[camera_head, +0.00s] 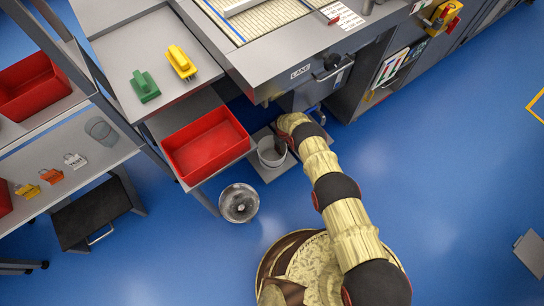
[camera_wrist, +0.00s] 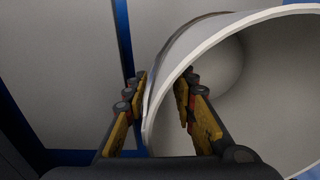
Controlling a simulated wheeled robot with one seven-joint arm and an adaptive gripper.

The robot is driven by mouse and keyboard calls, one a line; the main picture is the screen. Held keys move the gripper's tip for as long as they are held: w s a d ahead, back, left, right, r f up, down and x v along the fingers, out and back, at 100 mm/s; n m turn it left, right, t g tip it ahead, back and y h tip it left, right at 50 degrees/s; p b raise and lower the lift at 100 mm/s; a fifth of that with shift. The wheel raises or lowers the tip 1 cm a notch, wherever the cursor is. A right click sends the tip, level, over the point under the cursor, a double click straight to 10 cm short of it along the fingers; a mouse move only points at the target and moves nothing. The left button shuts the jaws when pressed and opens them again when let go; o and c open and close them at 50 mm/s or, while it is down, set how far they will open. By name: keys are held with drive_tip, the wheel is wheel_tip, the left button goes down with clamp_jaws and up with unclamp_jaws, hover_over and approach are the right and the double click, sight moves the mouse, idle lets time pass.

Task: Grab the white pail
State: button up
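The white pail (camera_head: 268,158) stands on a low grey board beside the machine in the head view, open side up, with my arm's end at its upper right edge. In the wrist view the pail (camera_wrist: 290,100) fills the right side, its pale rim and hollow inside showing. My gripper (camera_wrist: 164,82) is open and straddles the pail's wall. One finger is outside the wall and the other is inside the pail. A gap shows between the fingers, and I cannot tell whether either touches the wall. The fingers are hidden in the head view.
A red bin (camera_head: 207,146) sits on a shelf left of the pail. A round metal bin (camera_head: 239,203) stands on the floor below it. The grey machine (camera_head: 300,75) rises close behind my arm's end. A grey bucket (camera_head: 101,130) is on the left rack.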

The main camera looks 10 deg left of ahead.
drive_tip(key=shift+c, duration=0.3)
clamp_jaws()
drive_tip(key=shift+r, duration=0.1)
idle(0.4)
